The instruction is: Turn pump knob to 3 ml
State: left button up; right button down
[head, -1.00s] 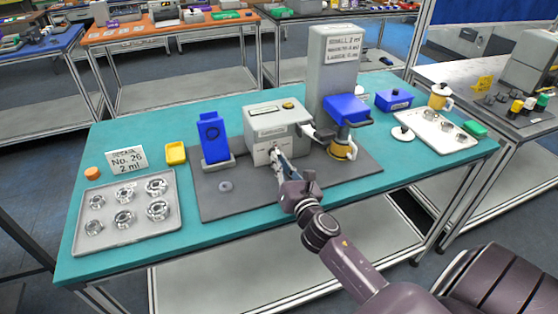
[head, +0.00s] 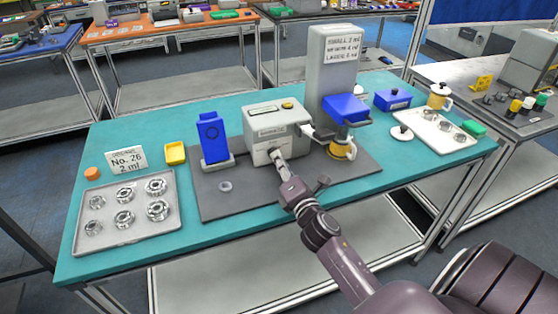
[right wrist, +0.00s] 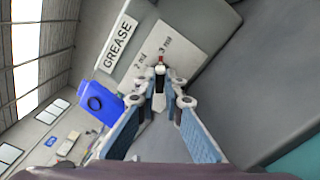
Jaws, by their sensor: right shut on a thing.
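The grey grease pump box (head: 272,120) stands on the dark mat on the teal table. My right gripper (head: 277,155) is at its front face, shut on the pump knob. The pump face shows a GREASE label and the marks 2 ml and 3 ml (right wrist: 167,44). The red tip points close to the 3 ml mark; exact alignment is hard to tell. The fingers partly hide the knob. My left gripper is not in view.
A blue container (head: 213,137) stands left of the pump. A grey post (head: 334,70) with a size sign and a blue-topped unit (head: 346,108) stand right. A tray of metal parts (head: 122,240) and a "No. 26 2 ml" card (head: 126,160) lie at left.

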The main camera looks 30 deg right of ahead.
dwell(0.4)
jog(key=c, duration=2)
grip_release()
jog(key=shift+c, duration=0.2)
jog(key=v, duration=1.2)
jog(key=shift+r, duration=0.1)
jog(key=shift+s, duration=0.1)
